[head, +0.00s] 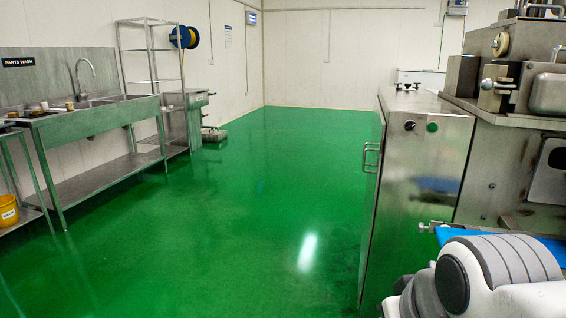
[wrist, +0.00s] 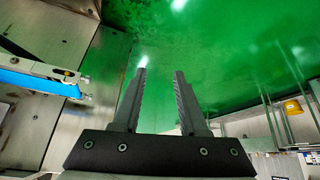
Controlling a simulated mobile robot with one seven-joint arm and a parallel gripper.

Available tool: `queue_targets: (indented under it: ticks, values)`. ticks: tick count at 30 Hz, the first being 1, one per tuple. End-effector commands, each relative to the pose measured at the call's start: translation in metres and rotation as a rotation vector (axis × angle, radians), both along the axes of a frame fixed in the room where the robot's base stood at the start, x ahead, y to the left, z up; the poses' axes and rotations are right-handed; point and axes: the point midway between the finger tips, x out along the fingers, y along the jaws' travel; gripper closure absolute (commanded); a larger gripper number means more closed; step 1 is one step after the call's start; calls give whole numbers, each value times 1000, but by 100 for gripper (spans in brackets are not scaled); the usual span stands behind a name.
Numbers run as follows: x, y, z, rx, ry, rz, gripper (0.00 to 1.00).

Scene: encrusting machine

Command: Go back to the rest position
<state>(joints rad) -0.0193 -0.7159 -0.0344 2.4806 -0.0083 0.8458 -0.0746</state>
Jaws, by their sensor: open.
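My gripper (wrist: 160,92) shows in the wrist view with its two dark fingers apart and nothing between them. Behind the fingers is green floor. In the head view my arm is folded at the lower right corner, and the gripper itself does not show there. The steel encrusting machine (head: 530,130) stands at the right of the head view, close to my arm. Its blue conveyor belt (head: 500,238) passes just behind my arm. The belt (wrist: 38,84) also shows at the left of the wrist view, apart from the fingers.
A steel cabinet (head: 425,165) with a side handle stands right of centre. A parts-wash sink bench (head: 90,120) runs along the left wall, with a shelf rack (head: 150,60) beyond it. A yellow bucket (head: 8,212) is at far left. The green floor (head: 240,220) between is clear.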

Motion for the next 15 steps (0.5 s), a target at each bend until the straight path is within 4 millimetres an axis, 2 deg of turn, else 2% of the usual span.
queue_targets:
  ticks: [1,2,3,8,15]
  values:
    - [-19,4,-6,16,33,-56,57]
    - [-22,5,3,23,45,-72,57]
    - [-19,5,18,22,42,-65,57]
    - [-18,5,52,23,42,-62,57]
    - [-18,5,114,22,40,-61,57]
